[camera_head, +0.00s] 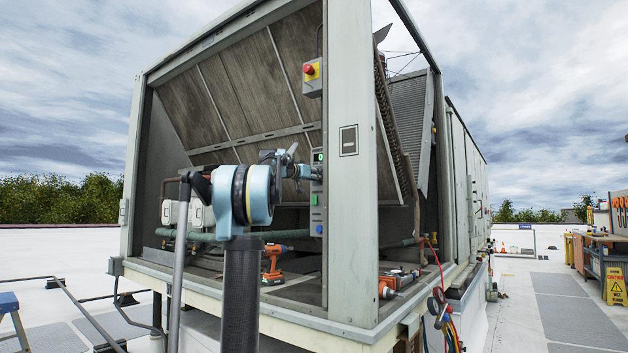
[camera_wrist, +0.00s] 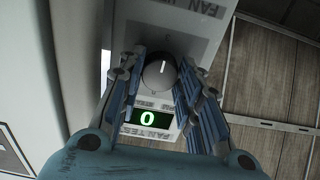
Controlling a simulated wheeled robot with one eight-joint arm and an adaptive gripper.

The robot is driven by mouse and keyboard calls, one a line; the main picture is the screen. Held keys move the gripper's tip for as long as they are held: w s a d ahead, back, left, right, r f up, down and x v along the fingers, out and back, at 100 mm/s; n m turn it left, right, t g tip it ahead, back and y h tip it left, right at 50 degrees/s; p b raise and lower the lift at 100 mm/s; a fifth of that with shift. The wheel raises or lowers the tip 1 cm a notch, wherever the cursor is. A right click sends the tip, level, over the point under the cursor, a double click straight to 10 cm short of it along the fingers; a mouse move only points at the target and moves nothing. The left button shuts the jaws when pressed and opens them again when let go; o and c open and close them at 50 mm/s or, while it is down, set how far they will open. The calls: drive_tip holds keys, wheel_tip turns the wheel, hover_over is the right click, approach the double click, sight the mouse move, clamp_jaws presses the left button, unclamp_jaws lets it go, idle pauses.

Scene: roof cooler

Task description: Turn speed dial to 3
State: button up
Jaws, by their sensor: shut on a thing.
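The speed dial (camera_wrist: 159,76) is a dark round knob with a white mark pointing up in the wrist view. It sits on the pale fan control panel (camera_wrist: 190,40). The green display (camera_wrist: 148,119) just below it reads 0. My gripper (camera_wrist: 160,79) has its two blue fingers on either side of the dial and is shut on it. In the head view, the panel (camera_head: 316,214) stands beside the cooler's front post, and my gripper (camera_head: 308,172) is at its upper part. There the dial is hidden by my gripper.
A green button (camera_head: 315,199) and a blue button (camera_head: 319,229) are lower on the panel. The cooler's pale post (camera_head: 350,230) is close to the right. An orange drill (camera_head: 272,264) stands on the cooler floor.

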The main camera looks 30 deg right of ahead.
drive_tip(key=shift+w+a, duration=0.1)
drive_tip(key=shift+w, duration=0.05)
drive_tip(key=o, duration=0.8)
drive_tip(key=shift+w+f, duration=0.1)
drive_tip(key=v, duration=1.2)
drive_tip(key=shift+f, duration=0.1)
drive_tip(key=s+a+f+n+g+y, duration=0.1)
drive_tip(key=s+a+f+n+y, duration=0.3)
drive_tip(key=s+a+f, duration=0.8)
drive_tip(key=s+a+f+n+g+y, duration=0.2)
drive_tip(key=s+a+f, duration=1.1)
drive_tip(key=f, duration=2)
drive_tip(key=s+a+f+n+g+y, duration=0.1)
drive_tip(key=s+a+f+n+y, duration=0.6)
drive_tip(key=f, duration=1.6)
drive_tip(key=s+a+y, duration=0.3)
drive_tip(key=s+a, duration=0.3)
drive_tip(key=a, duration=0.2)
drive_tip(key=shift+a+n+g+y, duration=0.3)
drive_tip(key=shift+a+n, duration=0.1)
